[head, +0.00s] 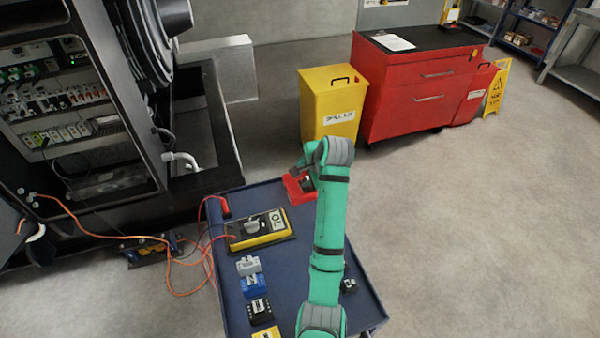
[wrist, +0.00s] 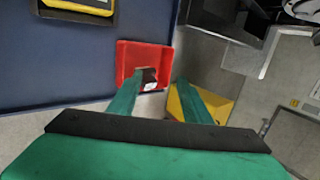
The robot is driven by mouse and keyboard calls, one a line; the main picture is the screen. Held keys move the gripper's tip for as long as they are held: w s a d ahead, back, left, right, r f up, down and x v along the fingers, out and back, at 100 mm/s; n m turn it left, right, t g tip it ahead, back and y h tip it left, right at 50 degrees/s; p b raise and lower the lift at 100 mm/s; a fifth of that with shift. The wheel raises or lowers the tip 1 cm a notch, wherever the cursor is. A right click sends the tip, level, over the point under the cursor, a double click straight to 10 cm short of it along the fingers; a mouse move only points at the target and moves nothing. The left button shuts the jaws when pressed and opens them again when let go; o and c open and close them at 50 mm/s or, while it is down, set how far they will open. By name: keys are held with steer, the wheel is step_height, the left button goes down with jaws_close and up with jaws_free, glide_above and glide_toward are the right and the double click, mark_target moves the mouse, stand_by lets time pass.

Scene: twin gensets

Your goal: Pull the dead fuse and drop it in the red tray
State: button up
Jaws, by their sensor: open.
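The red tray (head: 291,187) sits at the far edge of the blue cart's top; it also shows in the wrist view (wrist: 134,52). A small dark block with a white face (wrist: 149,79), which looks like a fuse, lies in the tray; a dark bit of it shows in the head view (head: 307,182). My gripper (wrist: 161,77) is open over the tray's edge, its left finger overlapping the block in the picture and its right finger outside the tray. I cannot tell whether the finger touches the block. In the head view my arm hides most of the gripper.
The cart top (head: 229,293) carries a yellow multimeter (head: 260,229) with leads, and grey (head: 248,265), blue (head: 254,286) and black (head: 260,310) blocks. The open genset cabinet (head: 60,100) stands left. A yellow bin (head: 330,105) and red cabinet (head: 415,85) stand behind. Floor is clear at right.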

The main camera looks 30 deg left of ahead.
steer(key=v, duration=1)
steer(key=shift+s+r, duration=0.25)
steer(key=shift+r, duration=0.05)
